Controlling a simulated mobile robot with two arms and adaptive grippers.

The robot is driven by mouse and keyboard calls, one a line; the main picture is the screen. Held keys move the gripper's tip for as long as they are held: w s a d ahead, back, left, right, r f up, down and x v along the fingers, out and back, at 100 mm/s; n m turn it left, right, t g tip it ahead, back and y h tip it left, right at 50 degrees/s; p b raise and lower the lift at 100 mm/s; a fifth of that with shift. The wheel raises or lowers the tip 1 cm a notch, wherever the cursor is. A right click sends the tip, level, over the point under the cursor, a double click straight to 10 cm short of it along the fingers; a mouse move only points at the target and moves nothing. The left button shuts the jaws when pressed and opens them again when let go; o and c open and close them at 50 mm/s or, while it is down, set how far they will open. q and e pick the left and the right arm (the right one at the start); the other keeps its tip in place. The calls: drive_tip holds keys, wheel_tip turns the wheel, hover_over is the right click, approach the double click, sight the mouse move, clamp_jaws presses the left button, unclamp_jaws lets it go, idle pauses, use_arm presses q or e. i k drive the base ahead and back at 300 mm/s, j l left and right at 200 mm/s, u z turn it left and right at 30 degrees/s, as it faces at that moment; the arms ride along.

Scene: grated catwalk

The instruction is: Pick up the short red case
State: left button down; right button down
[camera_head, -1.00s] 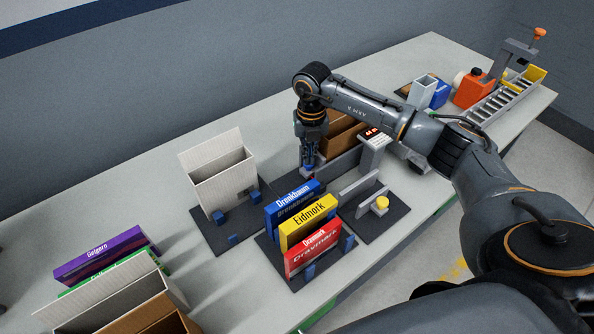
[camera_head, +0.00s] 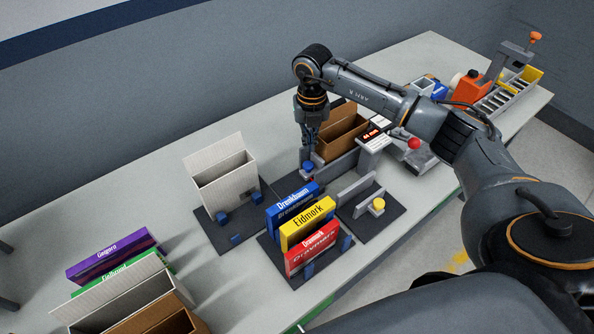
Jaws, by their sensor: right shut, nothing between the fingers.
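The short red case (camera_head: 312,259) stands upright at the front of a row on a dark mat, behind small blue blocks. A yellow case (camera_head: 308,231) and a blue case (camera_head: 287,209) stand just behind it. My right gripper (camera_head: 310,157) points down beyond the row, near a brown open box. It is shut and empty, apart from the red case. A small blue part shows just below its fingertips; whether they touch cannot be told. My left gripper is not in view.
A white open box (camera_head: 226,187) stands left of the row. A scale-like device (camera_head: 375,142) and a yellow button (camera_head: 378,205) are to the right. Bare table lies between these and the row.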

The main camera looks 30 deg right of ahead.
sight(317, 246)
drive_tip(key=k, duration=1.5)
